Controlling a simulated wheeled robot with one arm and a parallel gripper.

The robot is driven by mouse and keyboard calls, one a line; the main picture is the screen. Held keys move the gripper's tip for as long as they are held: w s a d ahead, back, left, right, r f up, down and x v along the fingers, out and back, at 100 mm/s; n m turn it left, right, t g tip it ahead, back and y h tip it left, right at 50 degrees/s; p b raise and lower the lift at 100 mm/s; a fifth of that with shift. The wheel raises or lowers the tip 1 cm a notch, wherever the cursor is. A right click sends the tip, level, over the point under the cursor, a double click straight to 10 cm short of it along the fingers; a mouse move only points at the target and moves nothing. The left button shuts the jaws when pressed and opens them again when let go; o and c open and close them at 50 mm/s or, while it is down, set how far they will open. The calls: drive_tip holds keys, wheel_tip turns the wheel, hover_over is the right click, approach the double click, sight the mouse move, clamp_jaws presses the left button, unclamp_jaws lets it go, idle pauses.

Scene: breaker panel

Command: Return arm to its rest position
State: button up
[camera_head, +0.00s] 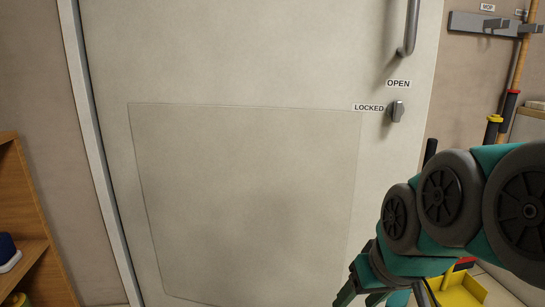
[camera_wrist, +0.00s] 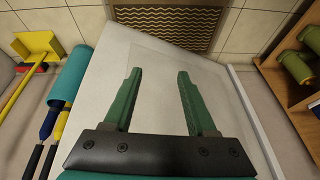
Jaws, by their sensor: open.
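My arm (camera_head: 440,205), teal with dark round joints, is folded at the lower right of the head view. My gripper (camera_wrist: 159,72) shows in the wrist view with its two green fingers apart and nothing between them. In the head view only part of the gripper shows low down, below the arm joints. The gripper is in front of the pale grey door (camera_head: 245,55), which also shows behind the fingers in the wrist view (camera_wrist: 158,110). I cannot tell the gap to the door.
The door has a grey handle (camera_head: 410,27) and a lock knob (camera_head: 397,111) beside the LOCKED label. A wooden shelf (camera_head: 25,215) stands at left. A wall rack (camera_head: 480,25) with long-handled tools and a yellow dustpan (camera_head: 462,290) are at right. A brown mat (camera_wrist: 170,22) lies on the tiles.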

drive_tip(key=s+d+f+m+g+h, duration=0.15)
drive_tip(key=s+f+g, duration=0.45)
drive_tip(key=s+f, duration=0.8)
wheel_tip(320, 180, up, 12)
drive_tip(key=p, duration=1.2)
drive_tip(key=shift+s+f, duration=0.2)
drive_tip(key=shift+f, duration=0.05)
drive_tip(key=shift+c, duration=0.4)
drive_tip(key=shift+c, duration=0.2)
